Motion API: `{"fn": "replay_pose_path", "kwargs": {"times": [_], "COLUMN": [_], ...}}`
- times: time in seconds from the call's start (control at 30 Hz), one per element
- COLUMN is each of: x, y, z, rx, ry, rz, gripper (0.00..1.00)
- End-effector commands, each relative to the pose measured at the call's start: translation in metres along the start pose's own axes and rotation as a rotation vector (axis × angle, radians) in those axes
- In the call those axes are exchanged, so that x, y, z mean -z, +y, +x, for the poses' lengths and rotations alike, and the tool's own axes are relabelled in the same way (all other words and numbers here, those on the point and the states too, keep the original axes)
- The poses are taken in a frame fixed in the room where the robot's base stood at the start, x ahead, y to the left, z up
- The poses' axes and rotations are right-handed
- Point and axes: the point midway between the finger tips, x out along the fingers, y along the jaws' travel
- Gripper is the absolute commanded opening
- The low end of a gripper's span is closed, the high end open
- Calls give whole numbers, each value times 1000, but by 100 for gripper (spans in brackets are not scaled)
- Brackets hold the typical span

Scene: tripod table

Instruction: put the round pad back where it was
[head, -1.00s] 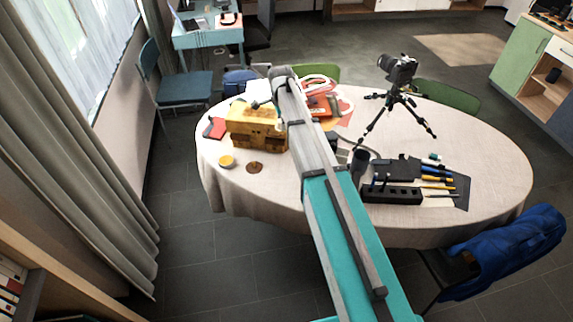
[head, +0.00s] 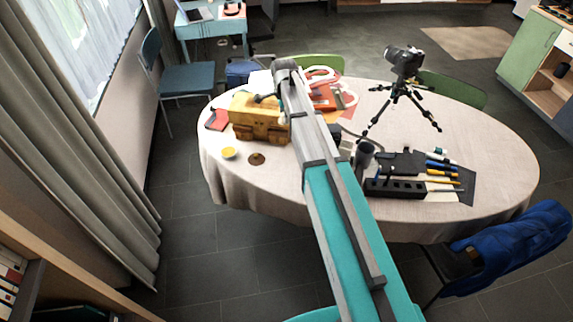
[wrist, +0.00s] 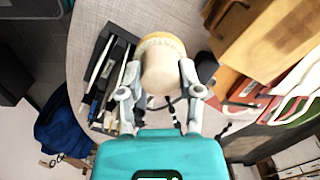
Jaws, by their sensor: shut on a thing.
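In the wrist view my gripper (wrist: 158,88) is shut on a pale, round, thick piece with a tan rim, which I take to be the round pad (wrist: 161,66). The fingers press on its two sides, and it is above the table, though the gap cannot be told. In the head view my arm hides the gripper and the pad. A flat brown disc (head: 256,159) lies on the table near its front left edge. A small yellow-topped round tub (head: 229,153) stands left of it.
The oval table (head: 330,208) has a pale cloth. A yellow-brown case (head: 262,119) stands behind the disc. A dark slotted block (head: 394,188) and several tools lie right of my arm. A camera on a tripod (head: 404,68) stands at the back right. A chair with a blue jacket (head: 515,240) is at front right.

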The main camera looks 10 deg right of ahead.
Motion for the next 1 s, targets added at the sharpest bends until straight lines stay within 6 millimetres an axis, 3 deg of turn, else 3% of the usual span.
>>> {"fn": "replay_pose_path", "kwargs": {"times": [0.6, 0.8, 1.0], "x": [-33, -38, -39], "y": [103, 119, 122], "z": [93, 105, 106], "rx": [0, 0, 0], "ry": [-3, -4, -4], "rz": [-279, -331, -346], "gripper": [8, 8, 8]}}
